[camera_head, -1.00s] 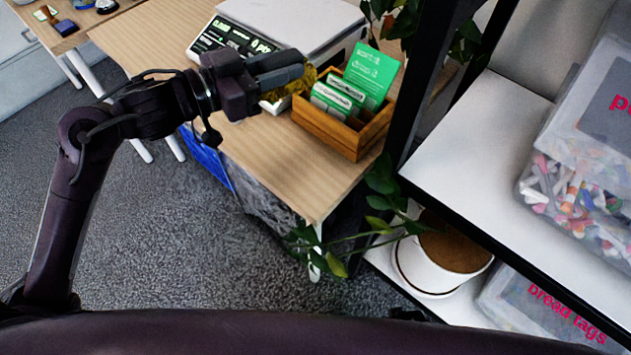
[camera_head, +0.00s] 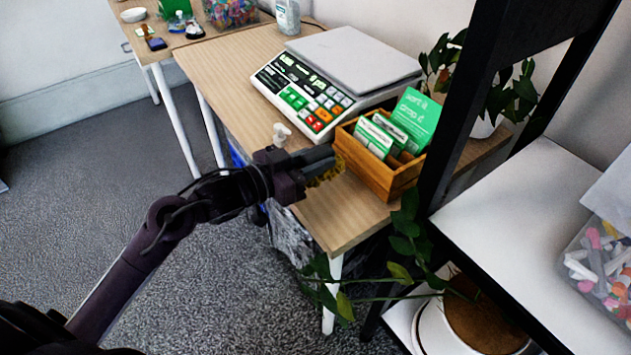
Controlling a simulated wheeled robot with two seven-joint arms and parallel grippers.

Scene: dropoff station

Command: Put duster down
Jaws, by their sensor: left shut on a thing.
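The duster (camera_head: 328,174) shows as a small patch of yellow bristles at the fingers of my left gripper (camera_head: 318,160). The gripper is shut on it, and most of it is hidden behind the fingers. The gripper is over the near edge of the wooden table (camera_head: 225,62), left of the wooden card box. A small white thing (camera_head: 281,133) shows just above the gripper; I cannot tell if it is part of the duster. My right gripper is not in view.
A scale (camera_head: 320,85) stands behind the gripper. The wooden box (camera_head: 370,168) with green cards is close to its right. A black-framed shelf (camera_head: 545,190) and a plant (camera_head: 405,235) are on the right. Bare tabletop lies left of the scale.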

